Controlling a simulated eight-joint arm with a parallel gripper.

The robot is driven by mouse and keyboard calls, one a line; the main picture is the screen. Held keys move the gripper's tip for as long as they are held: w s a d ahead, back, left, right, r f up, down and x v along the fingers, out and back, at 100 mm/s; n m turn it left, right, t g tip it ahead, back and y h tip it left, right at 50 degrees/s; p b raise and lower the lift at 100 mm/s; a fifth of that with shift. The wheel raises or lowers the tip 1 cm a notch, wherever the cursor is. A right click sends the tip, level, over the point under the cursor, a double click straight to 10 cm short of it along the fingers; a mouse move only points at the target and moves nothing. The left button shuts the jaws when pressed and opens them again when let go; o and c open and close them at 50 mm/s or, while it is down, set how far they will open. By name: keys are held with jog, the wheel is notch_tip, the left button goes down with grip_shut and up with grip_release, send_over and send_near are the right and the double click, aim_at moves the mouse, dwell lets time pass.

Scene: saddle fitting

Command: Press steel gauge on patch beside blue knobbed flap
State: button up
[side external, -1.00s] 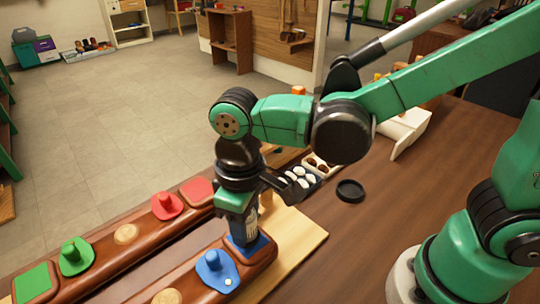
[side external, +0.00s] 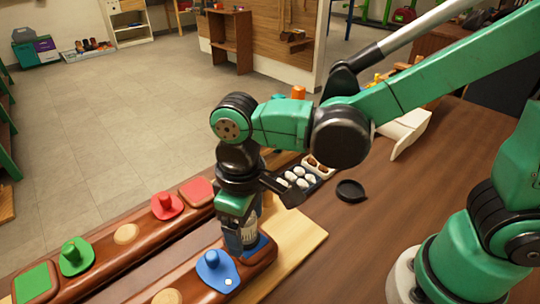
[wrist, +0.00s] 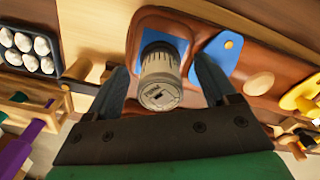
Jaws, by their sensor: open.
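The steel gauge (wrist: 160,72) is a short ribbed cylinder with a dial face. It stands on the blue patch (wrist: 172,37) at the end of the near brown bar; in the side view the gauge (side external: 250,232) is partly covered by my gripper. My gripper (side external: 241,240) is open around it, and in the wrist view its fingers (wrist: 163,80) flank the gauge with gaps on both sides. The blue knobbed flap (side external: 213,268) lies just left of the patch in the side view. In the wrist view the flap (wrist: 217,52) is partly hidden by a finger.
A second bar behind carries a red patch (side external: 197,192), a red knobbed flap (side external: 167,207), a green flap (side external: 76,257) and a green patch (side external: 35,281). A tray of white pieces (side external: 297,178) and a black round dish (side external: 350,190) stand right of my gripper on the wooden table.

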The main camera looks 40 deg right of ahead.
jog(key=shift+r, duration=2.7)
jog(key=w+d+m+t, duration=0.1)
jog(key=d+m+t, duration=0.4)
jog(key=d, duration=1)
jog(key=shift+d+t, duration=0.3)
jog(key=shift+t, duration=0.8)
jog(key=shift+w+r, duration=0.1)
